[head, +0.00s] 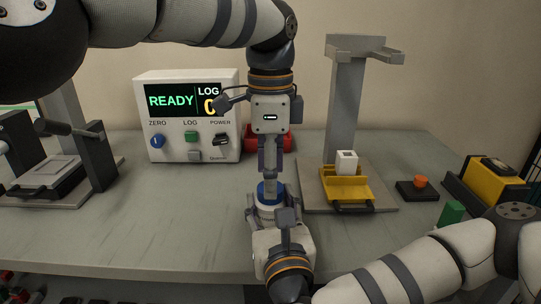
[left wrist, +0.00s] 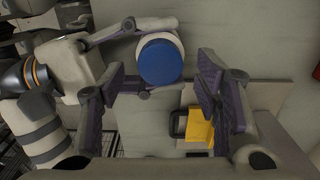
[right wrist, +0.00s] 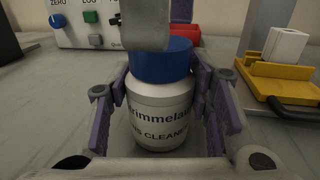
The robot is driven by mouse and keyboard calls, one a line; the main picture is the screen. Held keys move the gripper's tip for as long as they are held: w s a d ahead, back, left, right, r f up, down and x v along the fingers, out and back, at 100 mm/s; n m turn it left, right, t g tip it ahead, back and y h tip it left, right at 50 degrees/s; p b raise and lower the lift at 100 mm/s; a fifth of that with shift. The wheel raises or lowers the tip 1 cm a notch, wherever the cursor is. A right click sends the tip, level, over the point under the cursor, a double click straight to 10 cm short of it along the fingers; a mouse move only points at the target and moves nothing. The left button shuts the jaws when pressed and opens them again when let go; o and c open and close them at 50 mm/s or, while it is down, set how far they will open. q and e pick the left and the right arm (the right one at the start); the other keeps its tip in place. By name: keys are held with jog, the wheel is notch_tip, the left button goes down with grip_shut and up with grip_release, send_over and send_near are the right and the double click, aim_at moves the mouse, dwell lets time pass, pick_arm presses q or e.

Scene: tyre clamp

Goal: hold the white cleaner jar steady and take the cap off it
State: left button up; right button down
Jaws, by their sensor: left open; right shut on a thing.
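The white cleaner jar (right wrist: 158,115) stands upright on the bench with its blue cap (right wrist: 160,62) on top. My right gripper (head: 273,222) is shut around the jar body, one finger on each side in the right wrist view. My left gripper (head: 269,172) points down from above, just over the cap (head: 270,192). In the left wrist view its fingers are open and apart, with the blue cap (left wrist: 160,62) showing in the gap beyond them. A grey finger of it hides part of the cap's top in the right wrist view.
A white instrument (head: 188,115) reading READY stands behind to the left. A red tray (head: 283,140) lies behind my left gripper. To the right is a grey stand (head: 345,105) with a yellow holder (head: 345,186) and white block (head: 346,162). The bench front left is clear.

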aim_at(270, 210)
pick_arm(q)
jog(key=shift+f, duration=1.25)
jog(key=c, duration=1.2)
jog(key=n, duration=0.6)
jog(key=shift+n, duration=0.4)
jog(key=shift+c, duration=0.3)
jog(key=o, duration=1.3)
jog(key=shift+r, duration=0.1)
